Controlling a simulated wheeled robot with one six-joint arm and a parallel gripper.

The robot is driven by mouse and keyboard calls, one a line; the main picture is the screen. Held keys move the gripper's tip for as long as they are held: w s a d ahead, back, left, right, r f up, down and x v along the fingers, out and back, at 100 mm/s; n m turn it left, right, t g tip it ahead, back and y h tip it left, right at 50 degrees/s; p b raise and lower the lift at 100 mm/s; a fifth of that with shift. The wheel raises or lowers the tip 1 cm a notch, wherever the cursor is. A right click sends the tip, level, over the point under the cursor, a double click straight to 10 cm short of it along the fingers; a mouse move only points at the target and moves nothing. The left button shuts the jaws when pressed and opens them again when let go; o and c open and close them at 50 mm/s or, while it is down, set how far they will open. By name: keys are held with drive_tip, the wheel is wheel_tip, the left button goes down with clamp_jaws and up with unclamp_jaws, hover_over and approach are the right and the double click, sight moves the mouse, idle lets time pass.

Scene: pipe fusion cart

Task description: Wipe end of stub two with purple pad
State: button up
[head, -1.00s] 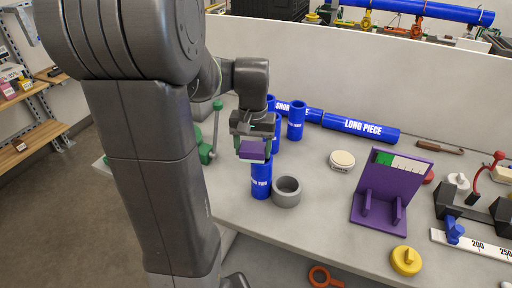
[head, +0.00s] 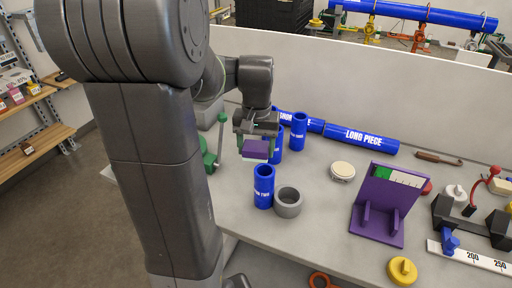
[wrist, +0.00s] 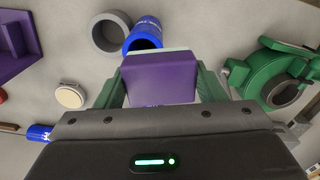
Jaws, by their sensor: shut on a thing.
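My gripper (head: 257,140) is shut on the purple pad (head: 254,151), which has a pale layer on its underside. The blue stub two (head: 264,189) stands upright near the table's front edge, its open end facing up. In the head view the pad is above and a little left of the stub's top, with a gap showing between them. In the wrist view the pad (wrist: 160,78) sits between the green fingers, and the stub (wrist: 144,36) shows just past its far edge, partly hidden by it.
A grey ring (head: 288,203) stands right beside stub two. A purple stand (head: 385,198), a cream round pad (head: 342,170) and a yellow cap (head: 402,269) are to the right. A green clamp (wrist: 277,75) is close by.

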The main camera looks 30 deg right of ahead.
wheel_tip(320, 180, up, 2)
drive_tip(key=shift+p, duration=0.55)
drive_tip(key=shift+s+d+f, duration=0.1)
drive_tip(key=s+d, duration=0.5)
drive_tip(key=s, duration=0.1)
drive_tip(key=shift+w+f, duration=0.1)
idle(0.5)
